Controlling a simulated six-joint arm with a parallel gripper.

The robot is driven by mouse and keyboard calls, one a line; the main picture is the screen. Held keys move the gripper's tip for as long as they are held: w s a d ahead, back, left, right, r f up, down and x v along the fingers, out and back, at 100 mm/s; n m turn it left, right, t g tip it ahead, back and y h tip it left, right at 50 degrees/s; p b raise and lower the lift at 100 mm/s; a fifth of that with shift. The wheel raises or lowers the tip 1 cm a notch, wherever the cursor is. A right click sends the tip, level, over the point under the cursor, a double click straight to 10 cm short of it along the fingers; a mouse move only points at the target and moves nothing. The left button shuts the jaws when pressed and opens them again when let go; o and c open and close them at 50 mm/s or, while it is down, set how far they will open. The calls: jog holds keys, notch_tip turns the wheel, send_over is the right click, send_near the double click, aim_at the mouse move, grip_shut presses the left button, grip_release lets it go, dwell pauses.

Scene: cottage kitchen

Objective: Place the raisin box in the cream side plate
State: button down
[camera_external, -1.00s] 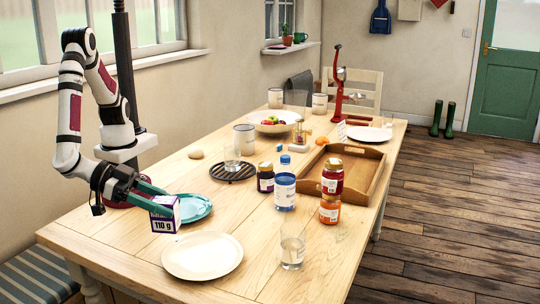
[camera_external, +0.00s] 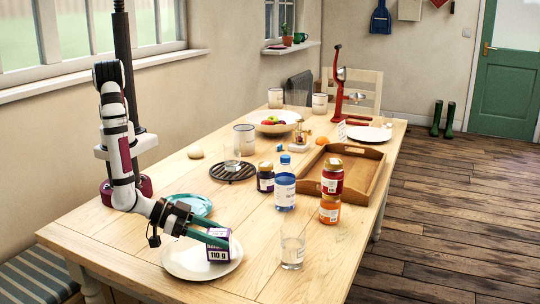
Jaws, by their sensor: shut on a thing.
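The raisin box (camera_external: 218,247) is a small white and purple carton marked 110 g. My gripper (camera_external: 212,238) is shut on it, its green fingers reaching in from the left. The box is upright over the right part of the cream side plate (camera_external: 184,269), at the near end of the table. Whether the box touches the plate or hangs just above it, I cannot tell. My gripper and the box hide part of the plate.
A teal plate (camera_external: 198,203) lies behind my gripper, partly covered by my arm. A clear glass (camera_external: 292,251) stands right of the cream plate. A blue-labelled bottle (camera_external: 285,190) and stacked jars (camera_external: 331,192) stand farther back. The table's front left is clear.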

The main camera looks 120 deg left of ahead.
jog(key=shift+f, duration=0.25)
jog(key=shift+c, duration=1.6)
grip_release()
